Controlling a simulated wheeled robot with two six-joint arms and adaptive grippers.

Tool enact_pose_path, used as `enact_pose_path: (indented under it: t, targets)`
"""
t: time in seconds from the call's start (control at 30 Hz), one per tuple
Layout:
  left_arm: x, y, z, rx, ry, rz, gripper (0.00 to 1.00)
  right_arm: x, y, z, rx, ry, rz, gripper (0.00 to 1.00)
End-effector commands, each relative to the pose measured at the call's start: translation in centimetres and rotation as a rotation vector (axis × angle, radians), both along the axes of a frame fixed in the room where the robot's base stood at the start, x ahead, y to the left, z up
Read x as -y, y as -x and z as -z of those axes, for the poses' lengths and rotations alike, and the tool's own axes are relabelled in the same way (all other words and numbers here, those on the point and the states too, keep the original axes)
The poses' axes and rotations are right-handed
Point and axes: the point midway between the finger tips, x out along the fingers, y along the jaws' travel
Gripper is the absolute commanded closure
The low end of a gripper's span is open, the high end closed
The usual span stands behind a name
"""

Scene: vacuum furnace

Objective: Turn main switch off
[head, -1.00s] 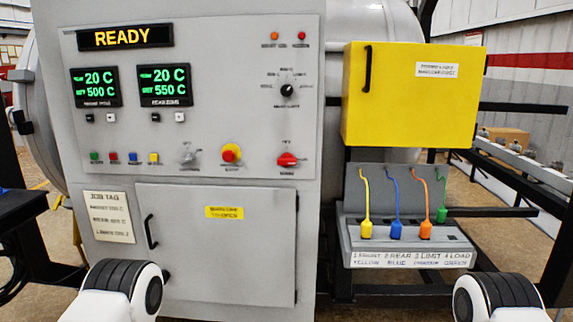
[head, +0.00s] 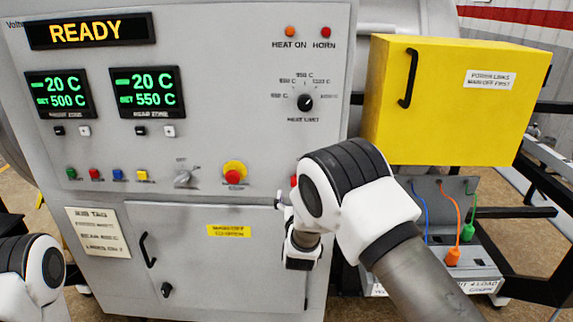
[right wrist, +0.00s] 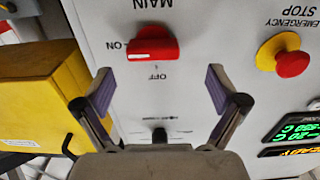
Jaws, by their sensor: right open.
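The main switch (right wrist: 153,45) is a red knob on the grey panel in the right wrist view, which is turned upside down. Its handle lies sideways, with the ON mark at its left end and the OFF mark just below it. In the head view only a sliver of the switch (head: 293,181) shows beside my right arm. My right gripper (right wrist: 159,82) is open and empty, facing the panel. In the right wrist view its two fingertips are spread below the switch, to either side of it, apart from the knob. My left gripper is out of view.
A red and yellow emergency stop (head: 234,173) is left of the main switch in the head view. A yellow box (head: 450,100) stands right of the panel, above the coloured cables (head: 466,222). The cabinet door (head: 190,275) is below the switches.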

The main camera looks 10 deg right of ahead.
Motion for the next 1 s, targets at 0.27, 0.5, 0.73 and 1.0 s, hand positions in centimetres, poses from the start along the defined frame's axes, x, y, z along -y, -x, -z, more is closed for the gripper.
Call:
enact_pose_path:
  t: [0.27,0.5,0.73,1.0]
  targets:
    - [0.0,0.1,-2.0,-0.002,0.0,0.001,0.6,1.4,-4.4,0.0,-0.001,-0.002,0.002,0.04]
    - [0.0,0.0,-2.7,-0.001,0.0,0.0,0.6,2.2,-7.1,0.3,-0.003,-0.001,0.001,0.04]
    - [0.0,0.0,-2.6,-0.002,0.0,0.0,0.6,2.2,-7.2,0.4,-0.004,0.0,0.001,0.04]
    - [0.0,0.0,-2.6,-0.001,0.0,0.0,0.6,2.2,-7.2,0.4,-0.004,0.0,0.0,0.64]
